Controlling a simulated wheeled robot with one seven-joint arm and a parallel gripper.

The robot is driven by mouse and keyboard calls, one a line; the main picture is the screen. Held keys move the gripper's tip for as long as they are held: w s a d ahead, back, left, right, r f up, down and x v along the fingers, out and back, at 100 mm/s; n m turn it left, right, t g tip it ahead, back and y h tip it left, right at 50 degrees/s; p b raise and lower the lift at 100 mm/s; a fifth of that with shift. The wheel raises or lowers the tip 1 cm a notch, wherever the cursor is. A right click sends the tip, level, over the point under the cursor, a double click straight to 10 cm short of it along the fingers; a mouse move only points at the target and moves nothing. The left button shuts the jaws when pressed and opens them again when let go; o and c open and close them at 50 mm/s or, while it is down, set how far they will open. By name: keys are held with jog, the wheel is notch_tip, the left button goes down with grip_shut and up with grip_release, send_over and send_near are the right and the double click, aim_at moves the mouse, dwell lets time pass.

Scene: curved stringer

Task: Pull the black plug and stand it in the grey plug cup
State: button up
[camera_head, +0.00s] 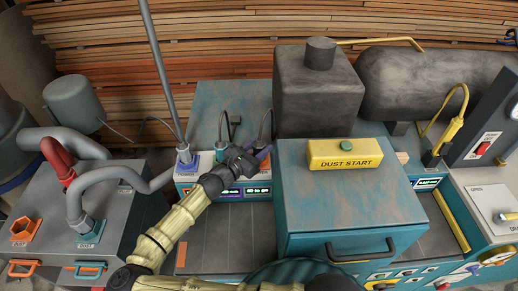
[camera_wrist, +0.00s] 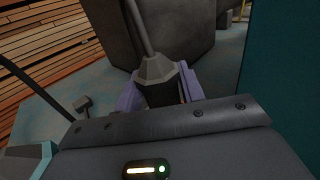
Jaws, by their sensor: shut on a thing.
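In the head view my gripper (camera_head: 254,157) is at the panel behind the dark bench. In the wrist view it is shut on a black plug (camera_wrist: 160,92) with a grey tapered top and a cable rising from it. Purple pieces (camera_wrist: 130,94) flank the plug; I cannot tell whether they are fingers or a socket collar. Whether the plug is still seated is hidden. A small dark grey piece (camera_head: 236,121) stands on the teal surface behind, also in the wrist view (camera_wrist: 82,103); I cannot tell whether it is the grey plug cup.
A blue socket with a cabled plug (camera_head: 187,160) and a teal one (camera_head: 220,153) lie left of my gripper. A teal cabinet (camera_head: 350,205) with a yellow DUST START box (camera_head: 345,154) stands close right. A grey tank (camera_head: 318,90) is behind. Grey hoses (camera_head: 125,178) are at left.

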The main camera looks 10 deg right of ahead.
notch_tip(320, 180, up, 28)
jog(key=b, duration=0.2)
jog(key=shift+f, duration=0.1)
dwell(0.7)
